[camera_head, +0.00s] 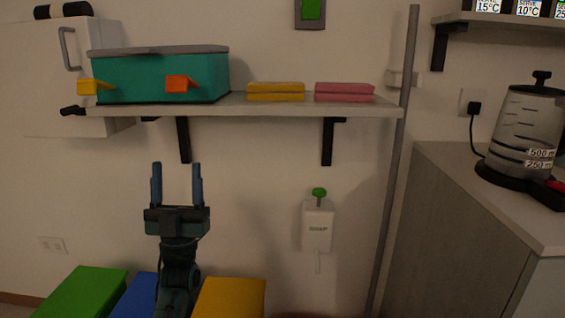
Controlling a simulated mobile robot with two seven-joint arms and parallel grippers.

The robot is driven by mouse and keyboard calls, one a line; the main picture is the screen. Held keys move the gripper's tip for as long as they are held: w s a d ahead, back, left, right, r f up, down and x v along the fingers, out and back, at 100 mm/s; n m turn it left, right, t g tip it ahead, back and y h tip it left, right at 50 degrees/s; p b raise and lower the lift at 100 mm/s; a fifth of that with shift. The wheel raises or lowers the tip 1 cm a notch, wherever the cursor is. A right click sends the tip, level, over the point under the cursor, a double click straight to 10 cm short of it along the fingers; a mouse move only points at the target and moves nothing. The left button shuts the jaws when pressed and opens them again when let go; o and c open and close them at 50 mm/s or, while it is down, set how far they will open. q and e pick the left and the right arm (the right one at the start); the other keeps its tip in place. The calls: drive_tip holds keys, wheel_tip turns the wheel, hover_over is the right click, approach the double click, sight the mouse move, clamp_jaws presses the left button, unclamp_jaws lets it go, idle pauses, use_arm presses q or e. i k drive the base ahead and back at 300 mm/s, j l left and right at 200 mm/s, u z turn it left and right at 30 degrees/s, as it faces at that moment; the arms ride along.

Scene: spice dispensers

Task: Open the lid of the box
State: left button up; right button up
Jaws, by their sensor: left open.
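A teal box (150,78) with a grey lid (160,50) stands on the left part of the wall shelf. The lid lies flat on the box, shut. The front has an orange latch (181,84) and, at its left corner, a yellow latch (95,87). My left gripper (176,184) points up below the shelf, under the box and apart from it. Its two blue fingers are spread with nothing between them. My right gripper is not in this view.
Yellow blocks (276,92) and pink blocks (344,92) lie on the shelf (240,107), carried by black brackets. A white dispenser (318,225) hangs on the wall below. A grey pole (398,150) and a counter with a kettle (522,130) stand at the right. Coloured boxes sit low down.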

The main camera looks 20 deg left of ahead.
sight(193, 48)
drive_tip(key=k, duration=1)
